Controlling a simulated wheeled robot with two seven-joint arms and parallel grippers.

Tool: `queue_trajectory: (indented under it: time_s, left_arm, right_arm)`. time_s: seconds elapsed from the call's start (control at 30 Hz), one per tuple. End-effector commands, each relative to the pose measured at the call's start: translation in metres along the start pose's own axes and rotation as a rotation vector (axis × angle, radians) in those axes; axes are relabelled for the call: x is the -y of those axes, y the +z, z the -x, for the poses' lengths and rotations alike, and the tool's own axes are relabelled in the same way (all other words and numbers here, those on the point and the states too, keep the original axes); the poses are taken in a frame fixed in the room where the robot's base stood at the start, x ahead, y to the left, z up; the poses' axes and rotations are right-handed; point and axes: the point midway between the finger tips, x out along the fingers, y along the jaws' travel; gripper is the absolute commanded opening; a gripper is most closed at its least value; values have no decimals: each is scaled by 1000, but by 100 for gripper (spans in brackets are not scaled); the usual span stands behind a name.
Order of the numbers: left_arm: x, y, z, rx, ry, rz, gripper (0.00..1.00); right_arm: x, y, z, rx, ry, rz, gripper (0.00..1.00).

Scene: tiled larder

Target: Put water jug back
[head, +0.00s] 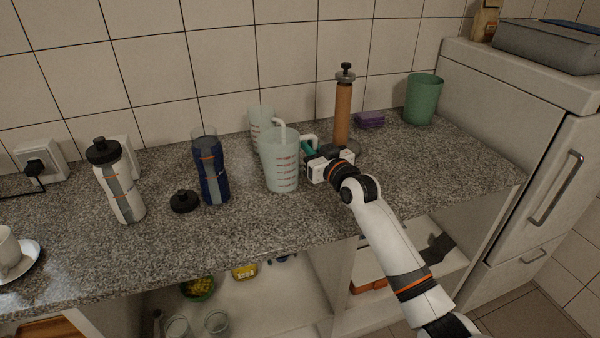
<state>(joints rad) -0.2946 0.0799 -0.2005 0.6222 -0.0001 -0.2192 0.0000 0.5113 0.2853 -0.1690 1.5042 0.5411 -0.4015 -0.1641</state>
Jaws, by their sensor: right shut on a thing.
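A pale translucent water jug (281,172) with red measuring marks stands upright at the middle of the granite counter, its handle toward the right. My right gripper (312,162) is at the jug's right side, shut on its handle. The fingertips are small and partly hidden there. I cannot tell whether the jug's base touches the counter. A second similar jug (261,122) stands close behind it, partly hidden by it. My left gripper is not in view.
A blue bottle (213,178), a black lid (184,201) and a white-grey bottle (121,188) stand left. A brown cylinder (343,115), purple sponge (370,119) and green cup (422,100) are behind right. The counter (440,165) is clear at right.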

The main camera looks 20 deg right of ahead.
Motion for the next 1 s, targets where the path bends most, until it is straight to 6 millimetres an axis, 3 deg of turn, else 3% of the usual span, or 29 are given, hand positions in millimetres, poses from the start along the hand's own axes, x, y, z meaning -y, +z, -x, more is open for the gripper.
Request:
queue_trajectory:
  time_s: [0.1, 0.2, 0.43, 0.57, 0.77, 0.8, 0.9, 1.0]
  left_arm:
    - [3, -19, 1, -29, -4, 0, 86]
    - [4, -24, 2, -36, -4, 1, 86]
    - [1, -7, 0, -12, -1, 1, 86]
    - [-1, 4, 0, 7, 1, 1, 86]
    - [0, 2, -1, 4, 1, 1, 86]
    - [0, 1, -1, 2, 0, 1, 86]
    - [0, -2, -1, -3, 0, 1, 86]
    - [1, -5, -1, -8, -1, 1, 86]
  right_arm:
    - [0, -14, 0, 3, 0, -1, 0]
    - [0, -23, 0, 3, 0, -1, 0]
    - [0, -53, 0, 4, -1, 0, 0]
    - [0, -56, 0, 5, -1, 0, 0]
    - [0, -57, 0, 5, 0, 0, 0]
    - [0, -57, 0, 2, 0, 1, 18]
    - [0, -57, 0, 2, 0, 0, 34]
    - [0, -57, 0, 2, 0, 0, 34]
